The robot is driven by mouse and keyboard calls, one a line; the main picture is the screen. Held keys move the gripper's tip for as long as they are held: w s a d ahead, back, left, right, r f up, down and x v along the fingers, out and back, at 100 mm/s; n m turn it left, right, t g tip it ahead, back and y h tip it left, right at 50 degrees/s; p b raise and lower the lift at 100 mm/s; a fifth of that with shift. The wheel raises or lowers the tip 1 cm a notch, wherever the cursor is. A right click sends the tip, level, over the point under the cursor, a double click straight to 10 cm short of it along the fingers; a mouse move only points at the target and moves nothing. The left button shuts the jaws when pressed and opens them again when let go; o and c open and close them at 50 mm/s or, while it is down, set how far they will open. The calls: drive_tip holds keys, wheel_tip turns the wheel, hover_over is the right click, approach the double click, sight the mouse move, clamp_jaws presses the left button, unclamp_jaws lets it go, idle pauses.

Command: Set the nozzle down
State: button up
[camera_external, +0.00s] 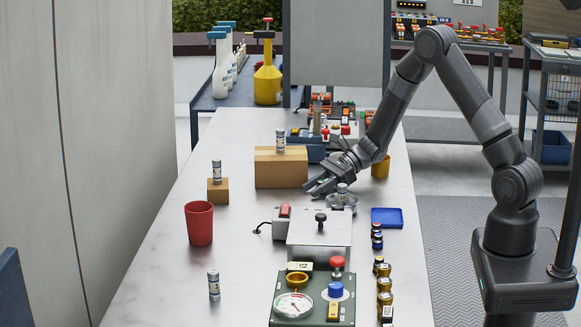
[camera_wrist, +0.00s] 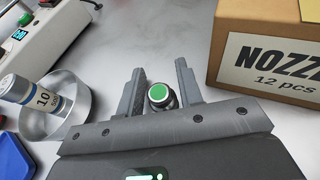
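The nozzle (camera_wrist: 158,95), a small dark cylinder with a green round end, sits between the two fingers of my gripper (camera_wrist: 160,68) in the wrist view. The fingers appear to press on both its sides. In the external view my gripper (camera_external: 314,188) is low over the table, just right of the cardboard box and beside the metal dish; the nozzle cannot be made out there. The cardboard box (camera_external: 281,169), marked "NOZZ… 12 pcs", also shows at the right of the wrist view (camera_wrist: 268,75). The exact gap between nozzle and table is unclear.
A metal dish (camera_wrist: 76,117) holding a labelled vial (camera_wrist: 30,92) is close on the left. A grey box device (camera_external: 318,235), blue tray (camera_external: 388,217), small dark bottles (camera_external: 384,284) and red cup (camera_external: 199,223) stand on the table (camera_external: 165,275). Bare table lies beyond the fingers.

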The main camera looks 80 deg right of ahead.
sight(319, 181)
clamp_jaws()
drive_tip(key=shift+r, duration=0.6)
drive_tip(key=r, duration=0.3)
drive_tip(key=shift+s+d+r, duration=0.25)
drive_tip(key=shift+s+d, duration=0.1)
drive_tip(key=shift+d, duration=0.05)
drive_tip(key=w+r+v, duration=0.1)
drive_tip(key=v, duration=1.1)
drive_tip(key=shift+d+r, duration=0.2)
drive_tip(key=shift+r, duration=0.1)
